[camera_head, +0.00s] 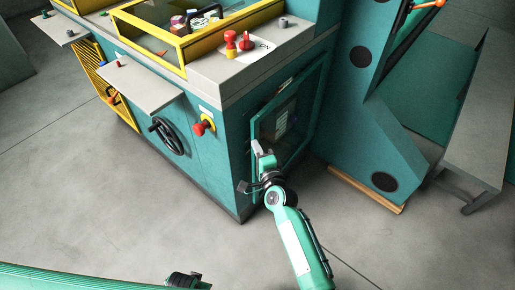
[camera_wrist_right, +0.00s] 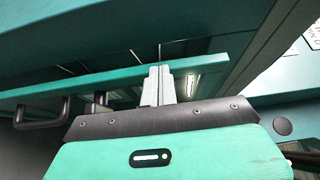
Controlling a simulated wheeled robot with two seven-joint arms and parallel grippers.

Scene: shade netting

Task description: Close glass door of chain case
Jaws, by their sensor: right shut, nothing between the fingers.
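The glass door (camera_head: 287,113) of the chain case has a teal frame and dark glass, on the right-hand face of the teal machine (camera_head: 228,150). In the right wrist view, the door's teal frame edge (camera_wrist_right: 120,80) crosses the picture, with a dark handle (camera_wrist_right: 42,122) at left. My left gripper cannot be made out.
A red-and-yellow knob (camera_head: 204,126) and a black handwheel (camera_head: 168,136) stick out of the machine's left face. A teal column (camera_head: 370,140) on a wooden base strip (camera_head: 366,190) stands right of the door. The grey floor (camera_head: 130,205) in front is clear.

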